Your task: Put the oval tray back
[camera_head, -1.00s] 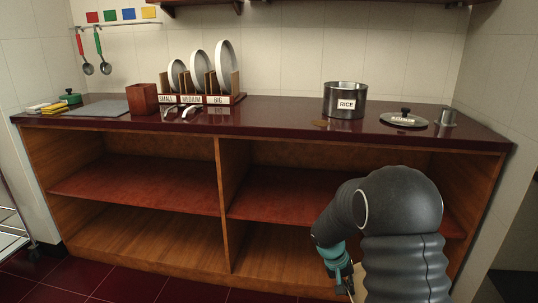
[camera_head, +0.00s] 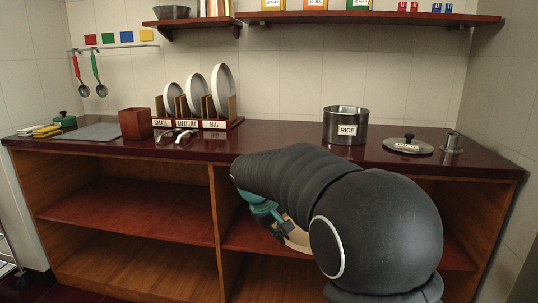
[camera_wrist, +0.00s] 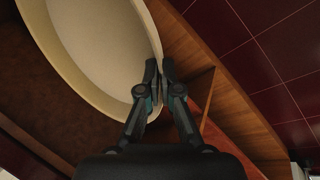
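The oval tray (camera_wrist: 95,60) is cream-coloured with a raised rim and fills the upper left of the wrist view. My gripper (camera_wrist: 157,75) is shut on its rim, with a finger on each side. In the head view a small part of the tray (camera_head: 298,238) shows beside my gripper (camera_head: 282,228), in front of the right half of the cabinet's middle shelf (camera_head: 245,236). My arm hides most of the tray there, and I cannot tell whether it touches the shelf.
The counter above holds a rack of upright plates (camera_head: 200,100), a wooden box (camera_head: 135,124), a RICE pot (camera_head: 345,125) and a lid (camera_head: 408,146). A wooden divider (camera_head: 224,190) splits the cabinet. The left shelf (camera_head: 130,208) is empty. A wall shelf (camera_head: 380,17) holds coloured boxes.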

